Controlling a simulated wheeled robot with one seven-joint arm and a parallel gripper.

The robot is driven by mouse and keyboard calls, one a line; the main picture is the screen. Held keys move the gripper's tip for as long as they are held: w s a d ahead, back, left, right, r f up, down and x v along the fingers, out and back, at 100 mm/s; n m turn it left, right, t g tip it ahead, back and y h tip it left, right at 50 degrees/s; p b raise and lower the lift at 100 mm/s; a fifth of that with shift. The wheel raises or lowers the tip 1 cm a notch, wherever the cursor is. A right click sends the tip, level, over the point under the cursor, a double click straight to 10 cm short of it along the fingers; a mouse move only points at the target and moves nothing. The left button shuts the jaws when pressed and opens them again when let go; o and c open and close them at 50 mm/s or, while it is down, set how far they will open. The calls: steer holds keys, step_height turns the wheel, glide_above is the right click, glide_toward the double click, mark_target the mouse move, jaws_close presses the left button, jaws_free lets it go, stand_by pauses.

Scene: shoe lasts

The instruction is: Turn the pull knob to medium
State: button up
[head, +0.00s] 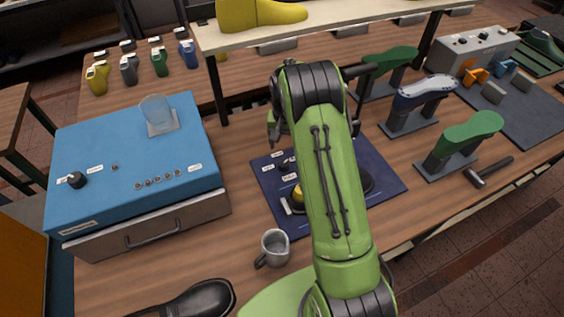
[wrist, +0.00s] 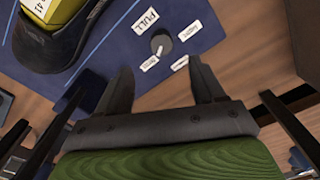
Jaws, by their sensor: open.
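The pull knob is a small dark round knob on the navy mat, with small white labels around it. It shows in the wrist view (wrist: 161,43) beside a larger label reading PULL (wrist: 146,20). In the head view the dark knob (head: 285,165) is just left of my arm. My gripper (wrist: 164,78) is open and empty in the wrist view, its two dark fingers apart. The knob appears just beyond the gap between the fingertips, not between them. The smaller labels are too blurred to read surely, and the knob's setting cannot be told.
A black device with a yellow part (wrist: 55,28) stands close to the knob on the navy mat (head: 385,190). A metal cup (head: 275,247) stands in front of the mat, a blue-topped box (head: 125,165) to the left, and green lasts on stands (head: 470,132) to the right.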

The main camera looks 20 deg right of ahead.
mark_target(284, 164)
step_height(284, 164, down, 10)
steer(key=shift+w+f, duration=0.1)
steer(key=shift+f, duration=0.05)
steer(key=c, duration=1.1)
steer(key=shift+o, duration=0.2)
